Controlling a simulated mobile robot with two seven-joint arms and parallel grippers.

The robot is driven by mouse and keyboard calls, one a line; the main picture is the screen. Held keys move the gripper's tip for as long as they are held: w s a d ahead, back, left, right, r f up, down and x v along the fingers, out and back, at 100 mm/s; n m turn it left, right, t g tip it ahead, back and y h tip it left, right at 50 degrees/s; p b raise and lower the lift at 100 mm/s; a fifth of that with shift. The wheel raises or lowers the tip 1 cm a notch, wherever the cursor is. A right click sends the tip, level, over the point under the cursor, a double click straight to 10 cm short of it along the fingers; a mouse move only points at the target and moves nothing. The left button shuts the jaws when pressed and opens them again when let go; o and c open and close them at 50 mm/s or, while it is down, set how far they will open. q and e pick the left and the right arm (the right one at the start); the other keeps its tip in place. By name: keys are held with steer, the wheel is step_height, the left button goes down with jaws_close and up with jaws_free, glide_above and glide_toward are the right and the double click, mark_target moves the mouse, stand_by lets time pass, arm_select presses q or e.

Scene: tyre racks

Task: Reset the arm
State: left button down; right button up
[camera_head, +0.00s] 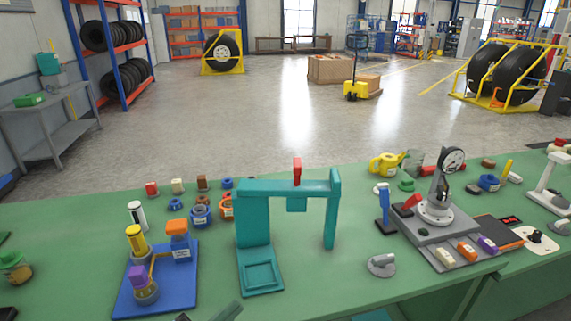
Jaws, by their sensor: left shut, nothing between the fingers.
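My left gripper (228,312) shows only as a small dark tip at the bottom edge, over the front of the green workbench (330,297). It is shut and empty, just below the teal press frame (258,262) and apart from it. Most of the left arm is out of the picture. I cannot make out my right gripper.
A blue board (180,285) with small parts stands left of the press frame. A grey stand with a dial gauge (453,161) stands at right. Several small parts line the bench's back. Bare bench lies around a grey part (382,264). Tyre racks (125,47) stand beyond.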

arm_select(q)
steer(key=s+a+f+n+t+y, duration=0.2)
steer(key=a+f+n+y, duration=0.3)
steer(key=f+n+y, duration=0.3)
steer(key=s+a+f+n+g+y, duration=0.2)
steer(key=s+f+n+g, duration=0.1)
steer(key=s+f, duration=0.5)
steer(key=s+a+f+n+g+y, duration=0.3)
steer(key=s+f, duration=0.5)
steer(key=f, duration=0.3)
steer(key=n+g, duration=0.1)
steer(key=n, duration=0.1)
steer(key=shift+n, duration=0.3)
steer(key=shift+a, duration=0.1)
stand_by(0.5)
